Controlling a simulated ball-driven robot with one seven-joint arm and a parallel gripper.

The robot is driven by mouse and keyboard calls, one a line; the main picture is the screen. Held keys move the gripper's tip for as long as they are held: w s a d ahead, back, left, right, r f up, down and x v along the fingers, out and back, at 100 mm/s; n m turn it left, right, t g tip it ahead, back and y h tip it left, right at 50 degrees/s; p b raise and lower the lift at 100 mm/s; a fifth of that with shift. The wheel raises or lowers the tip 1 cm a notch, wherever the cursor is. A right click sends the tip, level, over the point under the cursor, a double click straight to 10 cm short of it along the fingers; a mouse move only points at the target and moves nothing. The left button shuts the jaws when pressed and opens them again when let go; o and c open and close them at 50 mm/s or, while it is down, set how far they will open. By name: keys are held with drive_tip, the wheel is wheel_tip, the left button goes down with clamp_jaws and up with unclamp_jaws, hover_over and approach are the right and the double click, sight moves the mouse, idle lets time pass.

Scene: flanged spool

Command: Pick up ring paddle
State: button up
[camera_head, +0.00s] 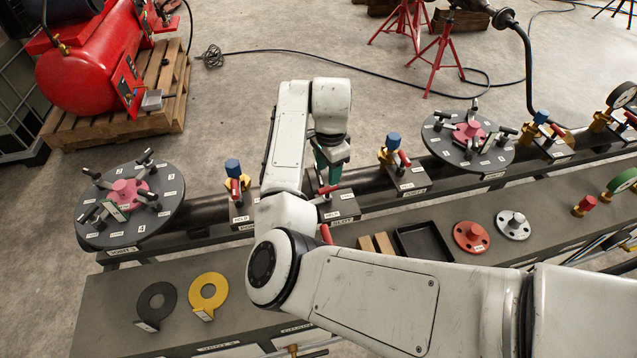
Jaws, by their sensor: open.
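Two flat ring-shaped paddles with small tabs lie side by side on the grey bench at the lower left. One is a dark grey ring (145,300) and the other is a yellow ring (197,297). I cannot tell which of them the task calls the ring paddle. My gripper (328,175) points down over the pipe run near the middle, well up and to the right of both rings. It is open, but its fingertips are small and hard to make out against the fittings. Both rings are uncovered, and nothing touches them.
My arm covers much of the bench's middle and right. A black tray (424,241), an orange-red flange (471,236) and a grey flange (512,224) sit right of it. A clamped round flange plate (165,205) stands behind the rings. Blue-capped valves (233,168) rise along the pipe.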

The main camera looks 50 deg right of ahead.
drive_tip(key=w+d+n+t+b, duration=0.1)
drive_tip(key=n, duration=0.2)
drive_tip(key=w+d+r+n+h+b, duration=0.1)
drive_tip(key=n, duration=0.3)
drive_tip(key=w+d+n+t+b, duration=0.1)
drive_tip(key=n, duration=0.3)
drive_tip(key=shift+r+t+h+b, duration=0.3)
drive_tip(key=shift+r+b, duration=0.1)
drive_tip(key=n, duration=0.1)
drive_tip(key=w+r+n, duration=0.1)
drive_tip(key=n, duration=0.1)
drive_tip(key=shift+d+t+b, duration=0.1)
drive_tip(key=shift+t+b, duration=0.2)
drive_tip(key=shift+b, duration=0.05)
drive_tip(key=shift+w+d+f+n+h, duration=0.1)
drive_tip(key=shift+w+n+h, duration=0.05)
drive_tip(key=shift+n+h, duration=0.15)
drive_tip(key=x, duration=0.4)
drive_tip(key=shift+w+f, duration=0.1)
drive_tip(key=shift+f, duration=0.15)
drive_tip(key=p, duration=0.1)
hover_over(318, 180)
drive_tip(key=shift+s+f+x, duration=0.1)
drive_tip(key=shift+s+x, duration=0.05)
drive_tip(key=shift+x, duration=0.75)
drive_tip(key=shift+s+f+x, duration=0.1)
drive_tip(key=shift+s+x, duration=0.1)
drive_tip(key=shift+x, duration=0.7)
drive_tip(key=shift+s+x, duration=0.15)
drive_tip(key=shift+x, duration=0.75)
